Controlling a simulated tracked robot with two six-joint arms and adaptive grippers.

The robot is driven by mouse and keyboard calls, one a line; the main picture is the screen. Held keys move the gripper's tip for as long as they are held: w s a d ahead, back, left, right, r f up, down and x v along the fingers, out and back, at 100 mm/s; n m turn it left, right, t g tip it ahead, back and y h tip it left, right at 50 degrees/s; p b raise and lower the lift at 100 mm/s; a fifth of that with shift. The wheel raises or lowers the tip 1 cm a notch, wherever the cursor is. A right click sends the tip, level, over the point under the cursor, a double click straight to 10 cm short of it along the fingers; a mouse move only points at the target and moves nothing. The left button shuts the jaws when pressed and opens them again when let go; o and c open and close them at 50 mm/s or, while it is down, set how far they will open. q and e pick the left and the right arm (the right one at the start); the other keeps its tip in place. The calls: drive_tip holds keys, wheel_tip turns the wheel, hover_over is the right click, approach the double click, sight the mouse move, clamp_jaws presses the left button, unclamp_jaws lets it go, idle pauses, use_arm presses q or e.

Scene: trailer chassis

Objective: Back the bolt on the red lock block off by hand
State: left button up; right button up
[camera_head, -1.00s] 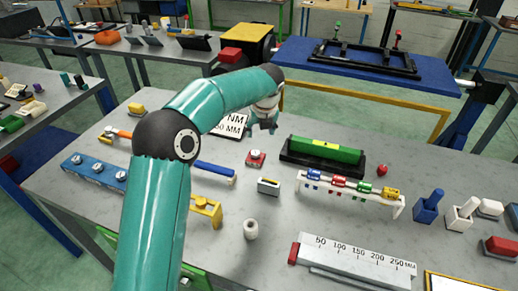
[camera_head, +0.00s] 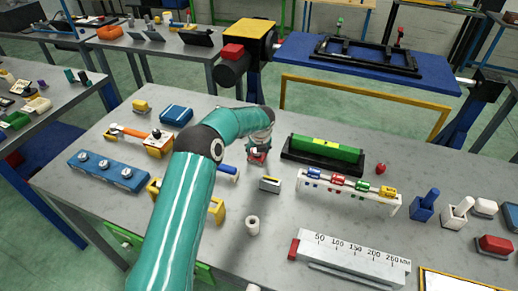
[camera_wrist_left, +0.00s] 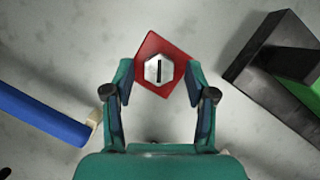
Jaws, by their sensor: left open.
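The red lock block (camera_head: 257,157) sits on the grey table in the head view, partly hidden by my left gripper (camera_head: 258,150). In the left wrist view the red lock block (camera_wrist_left: 165,45) looks like a tilted square. A silver hex bolt (camera_wrist_left: 159,70) with a dark slot stands on top of it. My left gripper (camera_wrist_left: 159,72) is open, with one finger on each side of the bolt and a visible gap between each fingertip and the bolt head. I cannot tell the height of the fingertips over the block. My right gripper is not in view.
A green bar in a black holder (camera_head: 323,152) stands close to the right of the block. A blue-handled tool (camera_wrist_left: 45,115) lies to the left.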

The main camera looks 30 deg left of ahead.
use_arm(q)
clamp_jaws()
idle(0.3)
drive_tip(key=n, duration=0.1)
drive_tip(key=n+g+b, duration=0.1)
drive_tip(key=shift+w+d+n, duration=0.15)
drive_tip(key=shift+n, duration=0.15)
drive_tip(key=n+g, duration=0.1)
drive_tip(key=n, duration=0.1)
drive_tip(key=n+y+p, duration=0.1)
drive_tip(key=n, duration=0.1)
drive_tip(key=shift+w+d+n+g, duration=0.1)
drive_tip(key=shift+w+n+g, duration=0.05)
drive_tip(key=shift+n+g, duration=0.25)
idle(0.5)
unclamp_jaws()
drive_tip(key=shift+f, duration=0.1)
drive_tip(key=shift+n, duration=0.3)
